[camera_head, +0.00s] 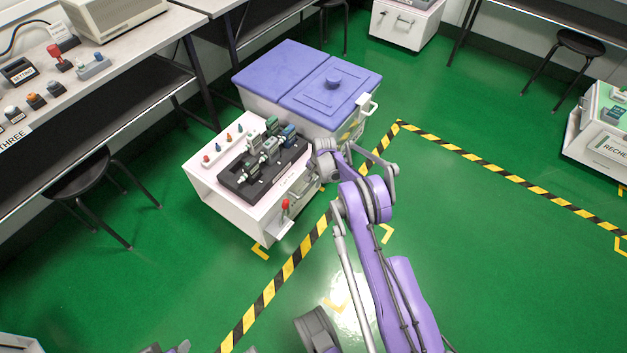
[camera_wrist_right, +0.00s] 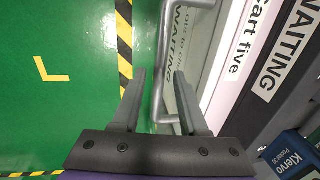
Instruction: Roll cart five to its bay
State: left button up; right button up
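Cart five (camera_head: 203,192) is a white cart with a black tray of several small testers on top and a red-knobbed lever at its front corner. Its "cart five" label (camera_wrist_right: 243,45) shows in the right wrist view. My right gripper (camera_wrist_right: 163,98) is open, with one finger on each side of the cart's grey bar handle (camera_wrist_right: 162,62); whether they touch it I cannot tell. In the head view my right gripper (camera_head: 325,165) is at the cart's right side, partly hidden by my arm. Grey parts at the bottom edge may be my left gripper; its fingers are unclear.
A cart with purple lids (camera_head: 300,75) stands right behind cart five. Black-yellow tape (camera_head: 285,272) and yellow corner marks (camera_head: 386,234) lie on the green floor. A stool (camera_head: 85,180) and bench are at left. A "RECHE…" cart (camera_head: 600,140) is at right. The middle right floor is clear.

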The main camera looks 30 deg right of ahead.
grip_shut()
dwell(1.2)
